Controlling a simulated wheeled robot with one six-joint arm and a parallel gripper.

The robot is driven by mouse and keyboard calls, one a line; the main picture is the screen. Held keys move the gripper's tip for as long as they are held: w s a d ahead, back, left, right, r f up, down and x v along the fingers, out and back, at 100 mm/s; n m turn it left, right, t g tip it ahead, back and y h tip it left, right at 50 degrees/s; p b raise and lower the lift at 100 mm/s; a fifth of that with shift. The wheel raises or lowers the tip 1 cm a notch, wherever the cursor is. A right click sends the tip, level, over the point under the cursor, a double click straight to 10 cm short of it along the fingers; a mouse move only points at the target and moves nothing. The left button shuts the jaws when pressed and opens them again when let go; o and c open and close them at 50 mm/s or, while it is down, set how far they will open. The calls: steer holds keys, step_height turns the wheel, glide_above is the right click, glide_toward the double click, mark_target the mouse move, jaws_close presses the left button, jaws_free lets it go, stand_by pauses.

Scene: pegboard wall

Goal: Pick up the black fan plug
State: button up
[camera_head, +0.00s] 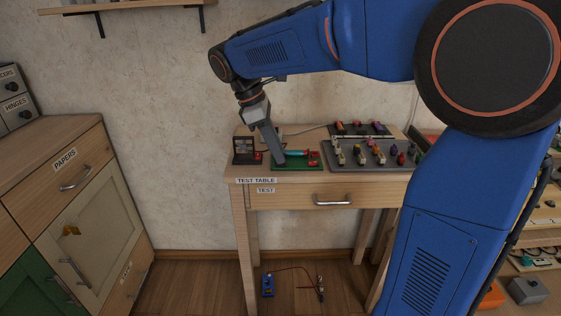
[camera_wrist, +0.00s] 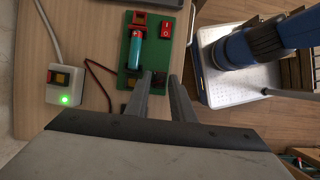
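In the wrist view, the two fingers of my gripper (camera_wrist: 163,80) point at the lower end of a green board (camera_wrist: 151,64), with a narrow gap between them. Dark parts show at that end, around and between the fingertips; I cannot tell which is the black fan plug. A thin dark red wire (camera_wrist: 90,66) runs to this end. In the head view, my gripper (camera_head: 281,163) reaches down over the left part of the green board (camera_head: 302,167). The black fan (camera_head: 246,150) stands just left of it, with a red part at its side.
The board carries a teal battery (camera_wrist: 134,48) and a red switch (camera_wrist: 165,28). A white box with a green light (camera_wrist: 66,84) is to the left. On the test table (camera_head: 305,183), a grey tray (camera_head: 347,163) with several small parts stands right of the board.

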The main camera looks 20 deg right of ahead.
steer(key=shift+d+f, duration=0.1)
steer(key=shift+f, duration=0.05)
jaws_close()
step_height(320, 180, up, 10)
steer(key=f, duration=0.1)
steer(key=w+d+n+t+y, duration=0.2)
steer(key=w+d+n+t, duration=0.2)
steer(key=w+n, duration=1.1)
steer(key=n+t, duration=0.1)
steer(key=n, duration=0.1)
steer(key=shift+r+n+t+y, duration=0.2)
steer(key=shift+n+t+y, duration=0.1)
steer(key=shift+y, duration=0.1)
